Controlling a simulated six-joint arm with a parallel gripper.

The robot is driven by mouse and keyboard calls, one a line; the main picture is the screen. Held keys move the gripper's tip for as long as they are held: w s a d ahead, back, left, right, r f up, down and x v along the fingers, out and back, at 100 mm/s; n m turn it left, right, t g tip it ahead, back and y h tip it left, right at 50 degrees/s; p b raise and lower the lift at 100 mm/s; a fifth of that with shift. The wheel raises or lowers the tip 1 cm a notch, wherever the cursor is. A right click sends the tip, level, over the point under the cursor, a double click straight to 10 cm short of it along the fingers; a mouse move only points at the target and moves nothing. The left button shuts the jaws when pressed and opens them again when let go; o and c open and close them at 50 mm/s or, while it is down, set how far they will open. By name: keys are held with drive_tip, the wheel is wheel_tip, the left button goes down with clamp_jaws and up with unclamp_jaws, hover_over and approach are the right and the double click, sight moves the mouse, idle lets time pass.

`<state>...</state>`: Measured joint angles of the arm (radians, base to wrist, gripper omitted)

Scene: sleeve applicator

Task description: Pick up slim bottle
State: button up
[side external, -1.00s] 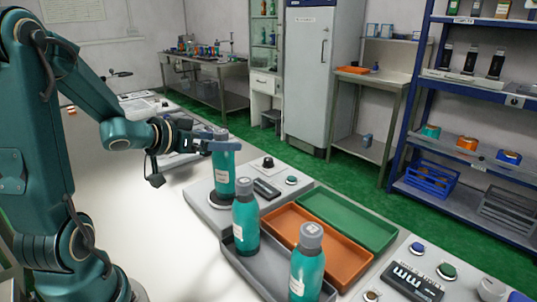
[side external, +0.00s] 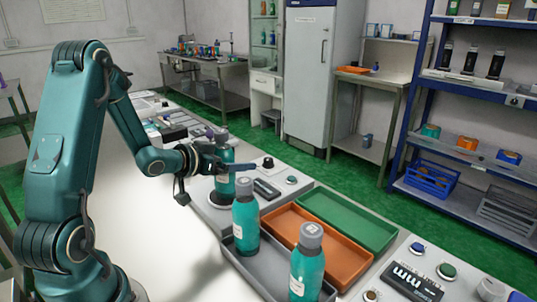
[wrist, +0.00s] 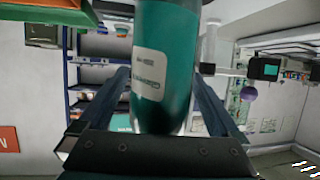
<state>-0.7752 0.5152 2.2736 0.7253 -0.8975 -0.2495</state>
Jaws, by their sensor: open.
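A slim teal bottle (side external: 224,184) with a grey cap and white label stands upright on the round plate of the grey applicator unit. My gripper (side external: 232,166) is open at the height of its upper body. In the wrist view the bottle (wrist: 163,65) stands between the two fingers of my gripper (wrist: 165,85), with no visible grip on it.
The grey tray (side external: 268,273), an orange tray (side external: 342,268) and a green tray (side external: 350,222) lie side by side right of the applicator unit (side external: 290,192). A control panel (side external: 440,258) with buttons is at the front right. The white table left of the bottles is clear.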

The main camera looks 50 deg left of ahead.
drive_tip(key=c, duration=1.5)
clamp_jaws()
drive_tip(key=shift+w+r, duration=0.1)
drive_tip(key=shift+r, duration=0.1)
